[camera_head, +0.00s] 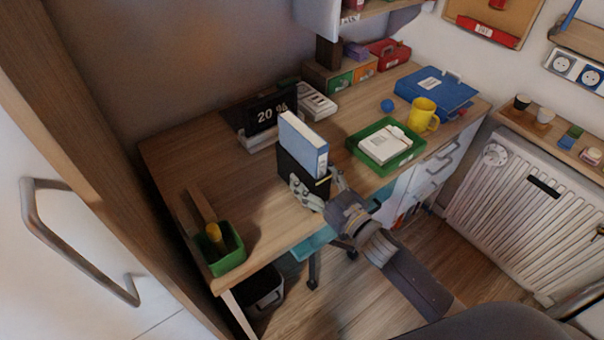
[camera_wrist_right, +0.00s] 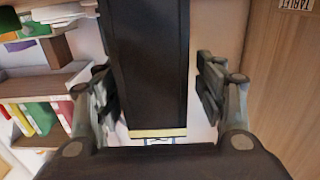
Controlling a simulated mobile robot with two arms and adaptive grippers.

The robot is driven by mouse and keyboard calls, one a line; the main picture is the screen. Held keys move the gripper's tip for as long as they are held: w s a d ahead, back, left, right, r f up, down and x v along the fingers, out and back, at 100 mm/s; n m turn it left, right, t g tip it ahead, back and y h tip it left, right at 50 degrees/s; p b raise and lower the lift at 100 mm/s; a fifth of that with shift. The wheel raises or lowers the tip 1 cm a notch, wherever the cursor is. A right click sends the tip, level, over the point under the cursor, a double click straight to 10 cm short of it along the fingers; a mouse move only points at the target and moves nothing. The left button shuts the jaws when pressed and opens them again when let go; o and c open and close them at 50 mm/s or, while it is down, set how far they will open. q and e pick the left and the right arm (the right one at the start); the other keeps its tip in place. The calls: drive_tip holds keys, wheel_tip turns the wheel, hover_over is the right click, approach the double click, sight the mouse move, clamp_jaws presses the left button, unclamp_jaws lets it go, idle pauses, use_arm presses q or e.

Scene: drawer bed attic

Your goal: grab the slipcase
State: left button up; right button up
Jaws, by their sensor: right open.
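The black slipcase (camera_head: 288,164) stands upright near the front edge of the desk in the head view, with a blue and white book (camera_head: 305,145) sticking out of its top. My right gripper (camera_head: 319,186) is at the near side of the slipcase, low down. In the right wrist view the slipcase (camera_wrist_right: 148,65) is a dark upright slab between the two fingers of my right gripper (camera_wrist_right: 158,88). The fingers are open, with a visible gap on each side. Part of the slipcase's lower front is hidden by the gripper. My left gripper is not in view.
On the wooden desk (camera_head: 185,155), a green tray (camera_head: 361,151) with a white item lies right of the slipcase. A yellow mug (camera_head: 423,115) stands behind it, and a digital clock (camera_head: 268,113) stands behind left. A green pot (camera_head: 228,260) sits at the left front corner.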

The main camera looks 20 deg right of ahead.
sight(302, 165)
drive_tip(key=x, duration=0.3)
drive_tip(key=shift+w+d+r, duration=0.1)
drive_tip(key=shift+w+r, duration=0.1)
drive_tip(key=shift+w, duration=0.15)
drive_tip(key=shift+w+a+f, duration=0.1)
drive_tip(key=shift+w+a, duration=0.15)
drive_tip(key=shift+w, duration=0.3)
drive_tip(key=c, duration=1.4)
